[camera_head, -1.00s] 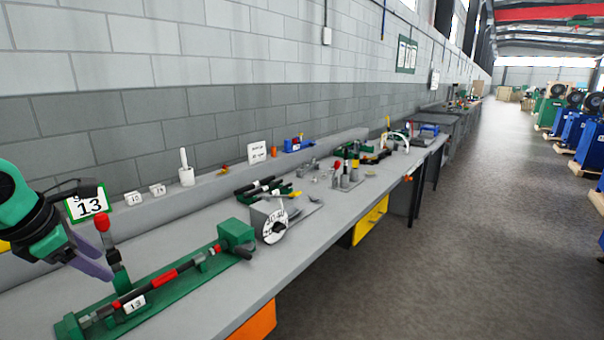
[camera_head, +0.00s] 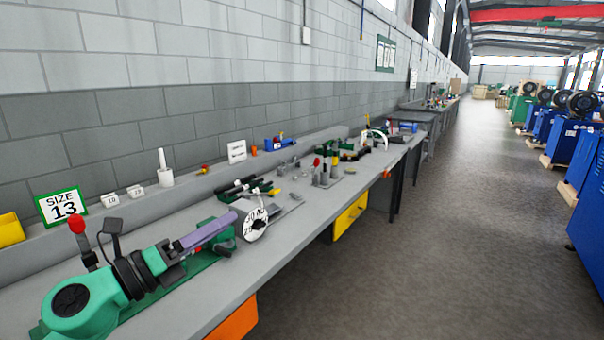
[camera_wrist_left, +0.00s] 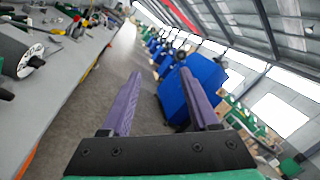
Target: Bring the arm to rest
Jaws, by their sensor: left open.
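My left arm comes in from the lower left in the head view. Its left gripper (camera_head: 210,230), with purple fingers, is over the green crimper fixture (camera_head: 190,275) and points along the bench toward the white-faced dial. In the left wrist view, the two purple fingers of the left gripper (camera_wrist_left: 165,105) stand wide apart with nothing between them. The arm hides most of the crimper. The crimper's red-knobbed lever (camera_head: 78,226) stands up behind the arm. My right gripper is not in view.
The grey bench (camera_head: 205,310) runs along the block wall. A white-faced dial (camera_head: 255,222), a size 13 sign (camera_head: 62,206) and a yellow bin (camera_head: 10,229) stand on it. Several tools lie farther along. The floor aisle (camera_head: 420,230) at right is open, with blue machines (camera_head: 575,150) beyond.

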